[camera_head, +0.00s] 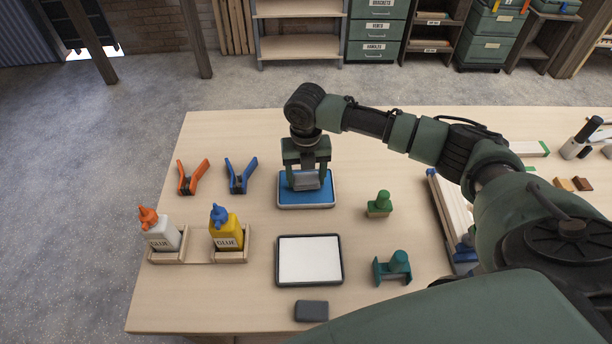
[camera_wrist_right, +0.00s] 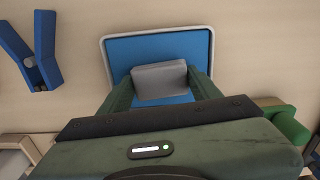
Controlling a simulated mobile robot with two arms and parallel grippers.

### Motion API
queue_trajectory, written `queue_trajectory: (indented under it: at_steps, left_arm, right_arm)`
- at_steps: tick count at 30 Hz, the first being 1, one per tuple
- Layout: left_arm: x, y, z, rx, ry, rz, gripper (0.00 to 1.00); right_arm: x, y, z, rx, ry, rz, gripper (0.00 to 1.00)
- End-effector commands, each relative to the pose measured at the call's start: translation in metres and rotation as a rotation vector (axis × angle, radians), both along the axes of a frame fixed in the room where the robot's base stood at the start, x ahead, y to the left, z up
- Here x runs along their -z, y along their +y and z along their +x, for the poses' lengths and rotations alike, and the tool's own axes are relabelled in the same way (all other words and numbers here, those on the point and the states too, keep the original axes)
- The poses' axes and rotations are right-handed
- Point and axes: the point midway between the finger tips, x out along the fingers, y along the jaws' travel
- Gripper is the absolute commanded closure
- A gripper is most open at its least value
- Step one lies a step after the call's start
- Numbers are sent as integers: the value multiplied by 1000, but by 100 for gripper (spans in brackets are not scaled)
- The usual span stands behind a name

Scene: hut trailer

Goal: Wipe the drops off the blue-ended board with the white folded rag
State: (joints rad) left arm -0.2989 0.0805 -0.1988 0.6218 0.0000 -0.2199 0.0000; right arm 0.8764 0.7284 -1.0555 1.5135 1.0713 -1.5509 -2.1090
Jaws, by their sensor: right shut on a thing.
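My right gripper (camera_head: 306,179) is shut on a pale grey, block-like folded thing (camera_wrist_right: 160,80), perhaps the rag. It is over a blue pad in a pale-rimmed tray (camera_head: 306,205); I cannot tell if the thing touches the pad. The tray also shows in the wrist view (camera_wrist_right: 135,50). Long pale boards lie at the right, partly behind my arm; one has a blue end (camera_head: 465,256). No drops can be made out on it. My left gripper is not in view.
Orange pliers (camera_head: 192,177) and blue pliers (camera_head: 241,175) lie left of the tray, glue bottles (camera_head: 228,230) in holders below them. A black-framed white panel (camera_head: 309,260), dark grey block (camera_head: 312,311) and green stamp-like pieces (camera_head: 380,204) stand nearer. A green-ended board (camera_head: 530,149) lies far right.

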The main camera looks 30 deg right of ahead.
Motion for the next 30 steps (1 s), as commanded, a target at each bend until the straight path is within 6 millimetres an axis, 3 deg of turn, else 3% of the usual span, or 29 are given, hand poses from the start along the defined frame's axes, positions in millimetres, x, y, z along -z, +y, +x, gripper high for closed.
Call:
queue_trajectory:
  at_steps: [30]
  left_arm:
    - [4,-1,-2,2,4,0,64]
  right_arm:
    - [10,0,0,0,0,0,70]
